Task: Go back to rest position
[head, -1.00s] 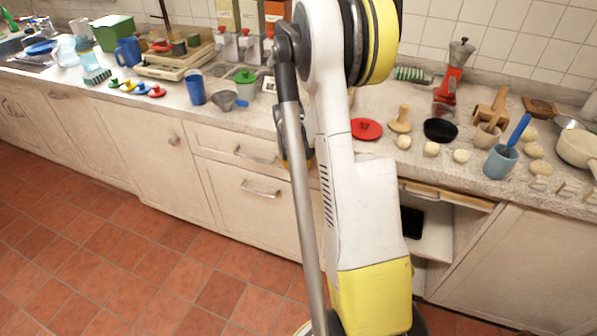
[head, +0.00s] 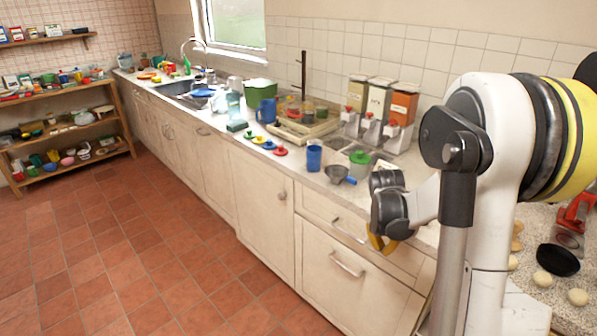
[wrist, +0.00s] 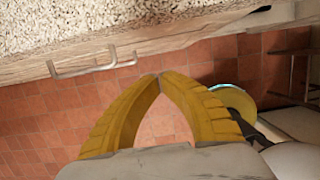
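My gripper (wrist: 160,77) shows in the wrist view as two curved yellow fingers. Their tips meet, with nothing between them. In the head view my gripper (head: 381,241) is partly hidden behind my wrist and points down by the counter's front edge. My arm stands folded at the right of the head view, in front of the counter.
The stone counter (wrist: 60,22) and a metal handle (wrist: 95,66) are close in the wrist view. A blue cup (head: 314,157), funnel (head: 338,173) and green-lidded pot (head: 360,163) stand near my gripper. The tiled floor (head: 130,250) is clear at left.

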